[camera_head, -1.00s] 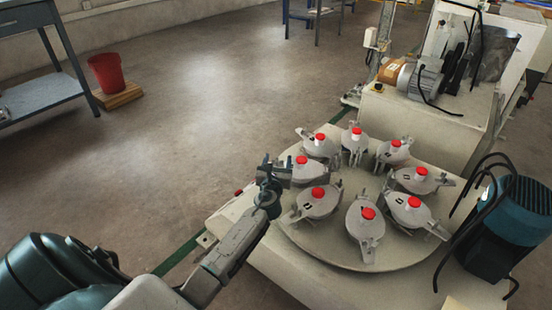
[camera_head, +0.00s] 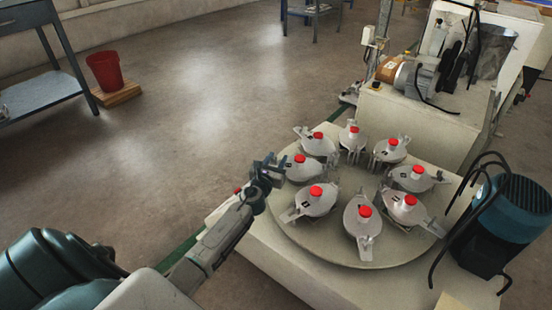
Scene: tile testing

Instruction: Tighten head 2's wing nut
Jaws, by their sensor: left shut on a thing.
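Several grey heads with red caps stand in a ring on the round turntable (camera_head: 345,253). My left gripper (camera_head: 273,168) is at the left outer edge of the ring, beside the left head (camera_head: 303,172). Its dark jaws are shut on the wing nut at that head's outer end; the jaws hide the nut. Another head (camera_head: 316,202) sits just in front, to the right of my left forearm. The number marks on the heads are too small to read, so I cannot tell which is head 2 by its mark. My right gripper is not in view.
A teal motor (camera_head: 508,225) with black cables stands right of the turntable. A machine with a grey motor (camera_head: 417,78) stands behind. A red bucket (camera_head: 104,70) and a blue-grey bench (camera_head: 45,95) are at the left. The floor between is clear.

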